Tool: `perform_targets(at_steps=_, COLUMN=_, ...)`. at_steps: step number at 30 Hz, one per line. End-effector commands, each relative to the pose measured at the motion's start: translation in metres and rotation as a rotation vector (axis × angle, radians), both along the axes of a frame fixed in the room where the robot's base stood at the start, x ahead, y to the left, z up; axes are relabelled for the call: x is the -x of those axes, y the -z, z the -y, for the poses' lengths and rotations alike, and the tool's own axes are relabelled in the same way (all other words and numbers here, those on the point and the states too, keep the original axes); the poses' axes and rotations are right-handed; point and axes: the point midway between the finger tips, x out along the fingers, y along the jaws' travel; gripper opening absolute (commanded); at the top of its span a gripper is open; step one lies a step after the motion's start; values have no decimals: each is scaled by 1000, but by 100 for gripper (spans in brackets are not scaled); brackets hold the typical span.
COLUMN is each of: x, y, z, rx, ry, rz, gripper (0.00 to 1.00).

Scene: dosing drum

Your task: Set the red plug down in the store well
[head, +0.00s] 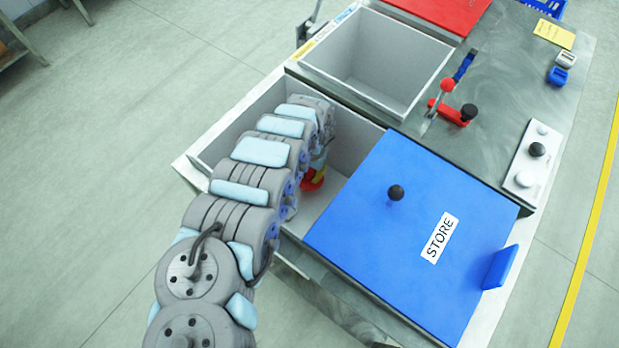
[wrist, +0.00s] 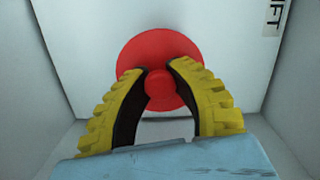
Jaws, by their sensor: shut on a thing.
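The red plug (wrist: 160,48) is a round disc with a small knob, seen from above in the wrist view. My gripper (wrist: 162,75) has its yellow fingers closed around the knob. In the head view a bit of the plug (head: 311,184) shows inside the store well (head: 342,199), below my wrist, mostly covered by my arm. I cannot tell whether the plug touches the well's floor. The blue STORE lid (head: 400,250) lies over the right part of the well, and the left part is uncovered.
An open grey well (head: 378,62) lies behind, with a red lid (head: 440,10) beyond it. A red-knobbed lever (head: 447,86) and a white panel with a black knob (head: 536,150) stand on the metal top. White walls close in around my gripper.

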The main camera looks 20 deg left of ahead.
Motion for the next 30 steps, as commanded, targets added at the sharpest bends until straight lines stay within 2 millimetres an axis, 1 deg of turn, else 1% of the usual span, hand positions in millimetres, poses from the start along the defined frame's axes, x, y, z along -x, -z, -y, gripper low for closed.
perform_targets(at_steps=1, x=-1, y=10, z=1, rx=3, ry=-1, rz=2, gripper=0)
perform_targets(at_steps=6, x=-1, y=23, z=0, rx=1, ry=-1, rz=3, gripper=0)
perform_targets(at_steps=14, x=-1, y=22, z=0, rx=-1, ry=0, rz=3, gripper=0)
perform_targets(at_steps=19, x=-1, y=26, z=0, rx=0, ry=0, rz=3, gripper=0)
perform_targets(at_steps=20, x=-1, y=26, z=0, rx=0, ry=0, rz=3, gripper=23)
perform_targets(at_steps=21, x=-1, y=26, z=0, rx=0, ry=0, rz=3, gripper=34)
perform_targets(at_steps=22, x=-1, y=26, z=0, rx=0, ry=0, rz=3, gripper=43)
perform_targets(at_steps=23, x=-1, y=26, z=0, rx=-1, ry=0, rz=3, gripper=47)
perform_targets(at_steps=30, x=-1, y=26, z=0, rx=0, ry=0, rz=3, gripper=47)
